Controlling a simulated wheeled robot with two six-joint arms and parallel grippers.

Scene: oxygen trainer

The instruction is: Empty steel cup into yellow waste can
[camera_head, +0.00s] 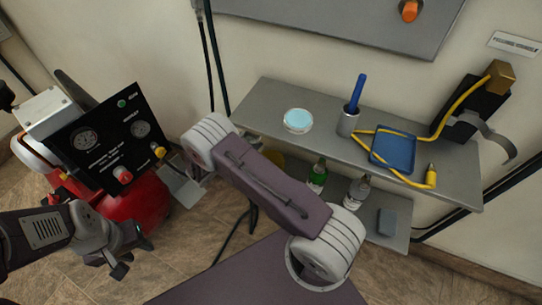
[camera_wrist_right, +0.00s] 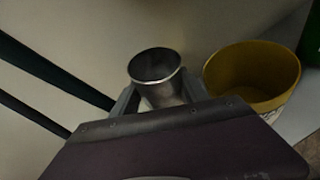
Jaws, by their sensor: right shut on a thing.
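My right gripper (camera_wrist_right: 160,98) is shut on a steel cup (camera_wrist_right: 155,68) in the right wrist view. The cup is roughly upright with its open mouth up, and its inside looks dark; I cannot tell what is in it. The yellow waste can (camera_wrist_right: 252,80) stands just to the right of the cup, its mouth open. In the head view only a bit of the yellow can (camera_head: 276,157) shows behind my right arm, which hides the right gripper and the held cup. My left gripper (camera_head: 130,257) is open and empty at the lower left.
A grey upper shelf (camera_head: 265,110) holds a round dish (camera_head: 298,121), a metal holder (camera_head: 348,121) with a blue handle, and a blue tray (camera_head: 393,149) with yellow tubing. Bottles (camera_head: 357,192) stand on the lower shelf. A red compressor (camera_head: 135,205) with a black gauge panel (camera_head: 106,140) is at left.

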